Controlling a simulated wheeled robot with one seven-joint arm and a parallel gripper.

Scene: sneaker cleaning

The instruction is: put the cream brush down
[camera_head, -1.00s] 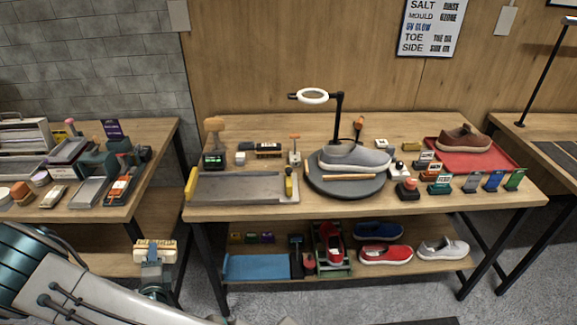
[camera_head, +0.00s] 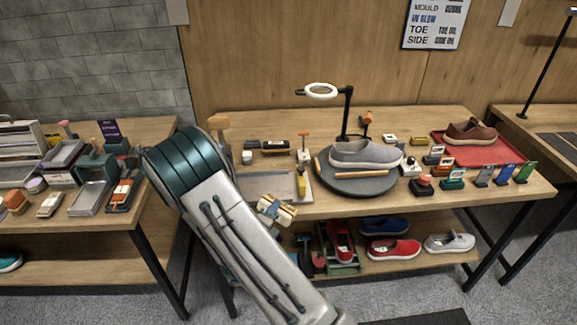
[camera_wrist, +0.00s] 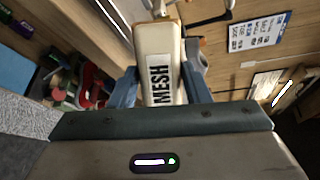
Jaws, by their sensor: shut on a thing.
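The cream brush (camera_wrist: 157,45) carries a black "MESH" label and sits between the two blue fingers of my gripper (camera_wrist: 160,88) in the wrist view. My gripper is shut on it. In the head view the brush (camera_head: 285,214) shows as a small cream block, tilted, in front of the middle table's front edge and left of the turntable. Its bristles cannot be made out clearly. Whether it touches the table edge cannot be told.
A grey sneaker (camera_head: 365,153) sits on a dark turntable (camera_head: 352,188) under a ring lamp (camera_head: 320,91). A grey tray (camera_head: 262,185) lies on the table's left part, partly hidden by my arm. Shoes fill the shelf below.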

